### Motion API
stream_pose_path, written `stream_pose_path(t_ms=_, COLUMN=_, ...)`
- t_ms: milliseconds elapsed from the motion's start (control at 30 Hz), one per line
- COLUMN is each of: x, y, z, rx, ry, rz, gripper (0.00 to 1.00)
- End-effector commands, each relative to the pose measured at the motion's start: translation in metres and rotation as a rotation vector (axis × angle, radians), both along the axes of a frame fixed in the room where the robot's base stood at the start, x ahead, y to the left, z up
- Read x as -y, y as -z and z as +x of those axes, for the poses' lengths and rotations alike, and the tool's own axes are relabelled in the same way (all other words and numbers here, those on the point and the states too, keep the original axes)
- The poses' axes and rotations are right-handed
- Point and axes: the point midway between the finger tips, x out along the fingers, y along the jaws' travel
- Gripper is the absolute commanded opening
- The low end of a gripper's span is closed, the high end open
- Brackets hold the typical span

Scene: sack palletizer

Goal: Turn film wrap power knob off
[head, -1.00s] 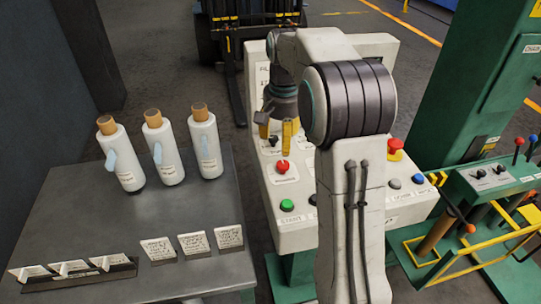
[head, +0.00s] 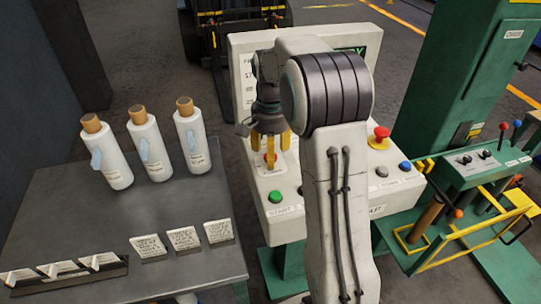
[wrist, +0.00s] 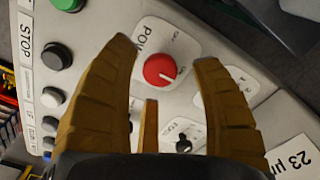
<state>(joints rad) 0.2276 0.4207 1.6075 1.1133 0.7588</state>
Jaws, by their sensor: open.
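The red power knob (wrist: 160,68) sits on a pale plate with a partly hidden label starting "PO" in the wrist view. Its white mark points toward the right of that picture. In the head view the knob (head: 271,158) shows between the yellow fingers on the grey-white control panel (head: 282,236). My gripper (head: 269,153) is open and points down over the knob. In the wrist view the gripper (wrist: 165,54) has one finger on each side of the knob, with visible gaps. Whether any finger touches the panel is unclear.
A small black knob (wrist: 183,145) lies close to the right finger. A green button (head: 275,197), a blue button (head: 405,166) and a red emergency stop (head: 380,136) are on the panel. A table (head: 60,215) with several bottles and cards stands left.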

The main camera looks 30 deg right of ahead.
Motion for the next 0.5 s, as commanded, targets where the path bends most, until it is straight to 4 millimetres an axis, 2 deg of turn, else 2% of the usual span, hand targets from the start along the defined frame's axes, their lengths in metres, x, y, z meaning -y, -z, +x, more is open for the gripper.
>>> stream_pose_path(t_ms=200, x=0.0, y=0.0128, z=-0.0004, rx=-0.001, ry=-0.001, rz=0.0, gripper=0.59)
stream_pose_path(t_ms=500, x=0.0, y=0.0144, z=-0.0001, rx=0.0, ry=-0.001, rz=0.0, gripper=0.59)
